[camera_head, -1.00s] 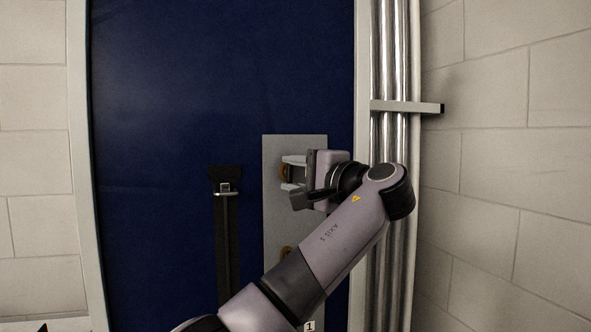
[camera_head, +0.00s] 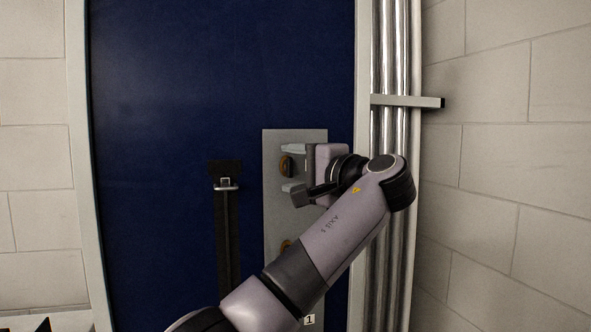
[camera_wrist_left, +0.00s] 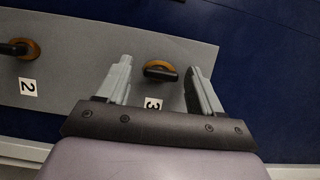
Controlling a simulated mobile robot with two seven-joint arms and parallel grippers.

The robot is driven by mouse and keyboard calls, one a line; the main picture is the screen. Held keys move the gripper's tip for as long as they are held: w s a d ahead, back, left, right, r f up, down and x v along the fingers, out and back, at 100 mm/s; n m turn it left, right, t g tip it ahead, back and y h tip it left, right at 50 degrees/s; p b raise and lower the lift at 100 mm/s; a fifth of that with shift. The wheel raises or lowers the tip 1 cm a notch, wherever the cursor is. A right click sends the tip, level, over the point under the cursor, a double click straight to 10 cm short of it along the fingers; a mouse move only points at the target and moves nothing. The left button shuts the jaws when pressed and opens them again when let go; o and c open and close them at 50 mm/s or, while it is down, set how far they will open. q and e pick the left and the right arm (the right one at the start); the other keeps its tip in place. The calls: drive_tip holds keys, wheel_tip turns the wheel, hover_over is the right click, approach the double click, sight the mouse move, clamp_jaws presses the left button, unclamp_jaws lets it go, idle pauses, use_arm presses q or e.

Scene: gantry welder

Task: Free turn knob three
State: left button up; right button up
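Knob three is a dark handle on an orange-brown round base (camera_wrist_left: 160,70), beside the "3" label (camera_wrist_left: 153,104) on the grey panel (camera_wrist_left: 80,45). In the head view it is the upper knob (camera_head: 285,165) on the panel (camera_head: 292,220). My left gripper (camera_head: 291,168) is open, with one finger above and one below the knob. In the left wrist view the gripper's (camera_wrist_left: 158,72) two light-grey fingers stand on either side of the knob, with gaps showing on both sides. My right gripper is not in view.
Knob two (camera_wrist_left: 20,49) sits on the same panel, with its "2" label. A lower knob (camera_head: 286,246) is partly hidden by my left arm. A black strip with a metal latch (camera_head: 226,185) is left of the panel. Vertical pipes (camera_head: 390,60) with a bracket (camera_head: 407,102) stand to the right.

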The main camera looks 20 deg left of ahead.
use_arm(q)
drive_tip(key=b+v, duration=0.1)
drive_tip(key=v, duration=0.6)
drive_tip(key=shift+b, duration=0.35)
